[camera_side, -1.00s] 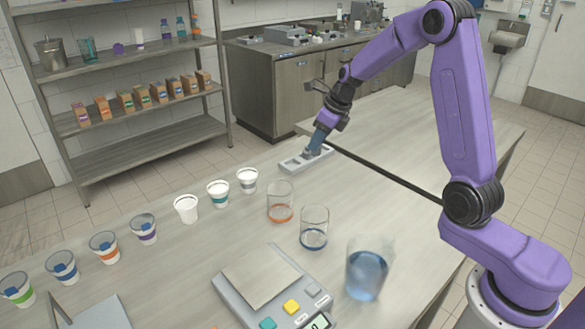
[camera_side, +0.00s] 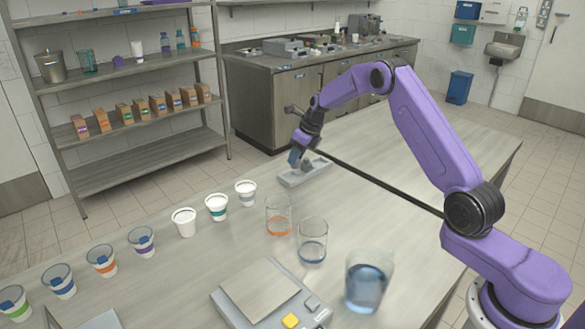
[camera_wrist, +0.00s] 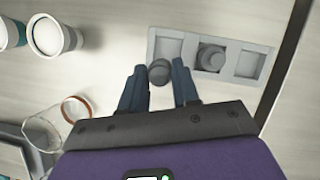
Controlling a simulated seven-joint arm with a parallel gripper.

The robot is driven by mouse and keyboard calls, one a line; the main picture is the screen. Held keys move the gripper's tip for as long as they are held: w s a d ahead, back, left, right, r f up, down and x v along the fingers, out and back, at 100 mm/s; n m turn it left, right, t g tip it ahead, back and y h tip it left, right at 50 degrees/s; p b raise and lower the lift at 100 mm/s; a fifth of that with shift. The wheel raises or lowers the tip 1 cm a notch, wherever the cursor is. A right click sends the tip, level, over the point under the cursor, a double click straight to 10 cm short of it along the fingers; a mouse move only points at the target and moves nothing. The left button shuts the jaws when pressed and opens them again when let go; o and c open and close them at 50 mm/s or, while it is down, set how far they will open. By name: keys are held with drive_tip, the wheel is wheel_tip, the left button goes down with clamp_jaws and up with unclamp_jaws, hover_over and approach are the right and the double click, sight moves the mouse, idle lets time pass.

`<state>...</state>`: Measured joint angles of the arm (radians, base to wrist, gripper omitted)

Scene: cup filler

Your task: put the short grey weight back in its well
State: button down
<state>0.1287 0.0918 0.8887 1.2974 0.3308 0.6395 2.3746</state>
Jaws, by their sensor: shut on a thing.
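The short grey weight (camera_wrist: 159,73) is between my fingertips in the wrist view, just off the left end of the pale tray (camera_wrist: 203,33). My gripper (camera_wrist: 160,80) is shut on it. The tray has three square wells. The left well (camera_wrist: 168,48) and the right well (camera_wrist: 249,64) look empty. The middle well holds another round grey weight (camera_wrist: 210,57). In the side view my gripper (camera_side: 296,158) is at the left end of the tray (camera_side: 291,182); the held weight is hard to make out there.
A row of cups (camera_side: 184,222) stands to the left of the tray. Two glass beakers (camera_side: 278,216) and a jug of blue liquid (camera_side: 367,281) stand nearer the camera, by a scale (camera_side: 262,290).

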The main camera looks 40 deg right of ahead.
drive_tip(key=shift+w+d+f, duration=0.15)
drive_tip(key=shift+w+f, duration=0.9)
drive_tip(key=shift+f, duration=0.3)
drive_tip(key=shift+w+f, duration=0.15)
drive_tip(key=shift+f, duration=1.45)
drive_tip(key=shift+f, duration=0.3)
drive_tip(key=c, duration=0.8)
unclamp_jaws()
drive_tip(key=shift+f, duration=0.15)
drive_tip(key=shift+c, duration=0.2)
drive_tip(key=shift+r, duration=0.35)
drive_tip(key=v, duration=1.2)
drive_tip(key=shift+r, duration=0.1)
